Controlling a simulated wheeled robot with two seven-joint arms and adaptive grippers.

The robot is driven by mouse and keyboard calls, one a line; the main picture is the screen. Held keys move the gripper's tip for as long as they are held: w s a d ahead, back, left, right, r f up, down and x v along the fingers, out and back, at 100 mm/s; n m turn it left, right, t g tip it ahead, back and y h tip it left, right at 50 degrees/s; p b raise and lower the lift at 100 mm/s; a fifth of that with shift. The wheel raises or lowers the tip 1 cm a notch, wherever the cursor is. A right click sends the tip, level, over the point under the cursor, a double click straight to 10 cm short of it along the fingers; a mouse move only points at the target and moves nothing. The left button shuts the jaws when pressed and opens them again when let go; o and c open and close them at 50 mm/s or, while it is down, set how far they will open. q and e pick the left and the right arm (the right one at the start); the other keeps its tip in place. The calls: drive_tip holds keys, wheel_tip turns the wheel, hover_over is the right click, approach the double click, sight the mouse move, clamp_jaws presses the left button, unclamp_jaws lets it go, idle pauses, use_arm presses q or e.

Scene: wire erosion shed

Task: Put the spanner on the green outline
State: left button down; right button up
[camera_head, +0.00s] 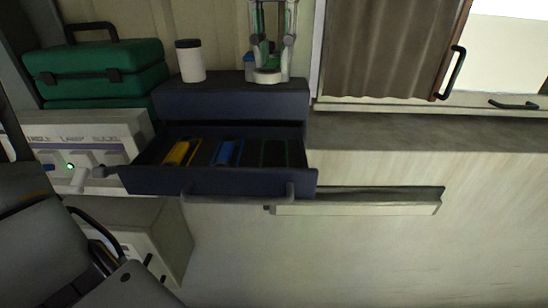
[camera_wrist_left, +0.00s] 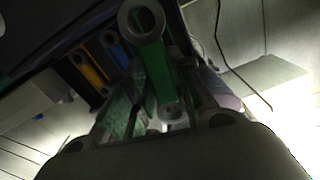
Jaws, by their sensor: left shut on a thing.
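The spanner (camera_wrist_left: 157,72), with a green handle and grey ring ends, is between the fingers of my left gripper (camera_wrist_left: 168,118) in the left wrist view. My left gripper (camera_head: 271,62) also shows in the head view, at the top centre, above and behind the open drawer in the picture. It is shut on the spanner, which is hard to make out there. The green outline (camera_head: 274,153) is on the right side of the open drawer's floor, to the right of a blue spanner (camera_head: 227,152). My right gripper is not in view.
The open dark blue drawer (camera_head: 235,183) has raised walls and a front handle. A yellow spanner (camera_head: 177,152) lies at its left. A white jar (camera_head: 190,61) stands on the cabinet, a green case (camera_head: 95,68) to the left. The right side of the drawer is empty.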

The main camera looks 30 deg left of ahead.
use_arm(q)
drive_tip(key=shift+n, duration=0.9)
drive_tip(key=p, duration=0.1)
hover_over(274, 158)
wheel_tip(274, 158, down, 14)
drive_tip(key=shift+r, duration=0.25)
drive_tip(key=shift+f, duration=0.1)
drive_tip(key=shift+f+p, duration=0.35)
drive_tip(key=shift+f, duration=1.75)
drive_tip(key=shift+f, duration=0.15)
